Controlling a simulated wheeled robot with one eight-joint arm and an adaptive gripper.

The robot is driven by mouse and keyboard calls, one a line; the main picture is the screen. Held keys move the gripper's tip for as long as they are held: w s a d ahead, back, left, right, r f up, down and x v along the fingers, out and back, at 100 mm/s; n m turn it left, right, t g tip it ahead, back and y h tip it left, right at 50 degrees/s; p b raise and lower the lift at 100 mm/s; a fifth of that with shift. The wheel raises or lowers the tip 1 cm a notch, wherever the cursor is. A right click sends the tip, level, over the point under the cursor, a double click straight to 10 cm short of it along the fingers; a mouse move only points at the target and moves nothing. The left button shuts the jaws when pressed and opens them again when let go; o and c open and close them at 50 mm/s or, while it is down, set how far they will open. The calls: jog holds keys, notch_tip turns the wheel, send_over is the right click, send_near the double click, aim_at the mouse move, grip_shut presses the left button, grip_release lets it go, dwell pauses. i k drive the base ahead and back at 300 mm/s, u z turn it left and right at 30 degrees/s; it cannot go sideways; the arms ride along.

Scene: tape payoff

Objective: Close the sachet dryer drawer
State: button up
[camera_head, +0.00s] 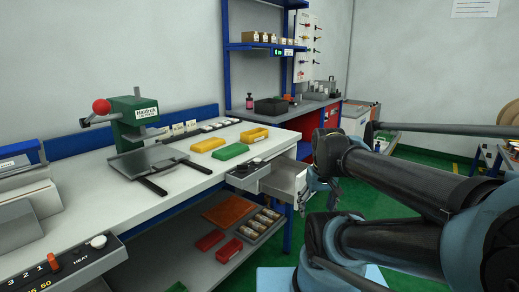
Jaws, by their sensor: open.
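A light grey drawer (284,182) stands pulled out below the front edge at the right end of the long workbench (95,205). I take it to be the sachet dryer drawer; no label on it can be read. My gripper (311,198) is open, just right of the drawer's front, with its fingers pointing down. Its fingers are small and dark here, and I cannot tell whether they touch the drawer. My arm hides what lies behind it on the right.
A small unit with dark knobs (249,168) sits at the bench edge left of the drawer. Yellow and green bins (231,152) and a green press (135,122) stand on the bench. The lower shelf (190,262) holds red bins.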

aim_at(287, 177)
jog(key=u, duration=0.4)
jog(key=k, duration=1.2)
jog(key=z, duration=0.5)
jog(key=i, duration=1)
jog(key=u, duration=0.05)
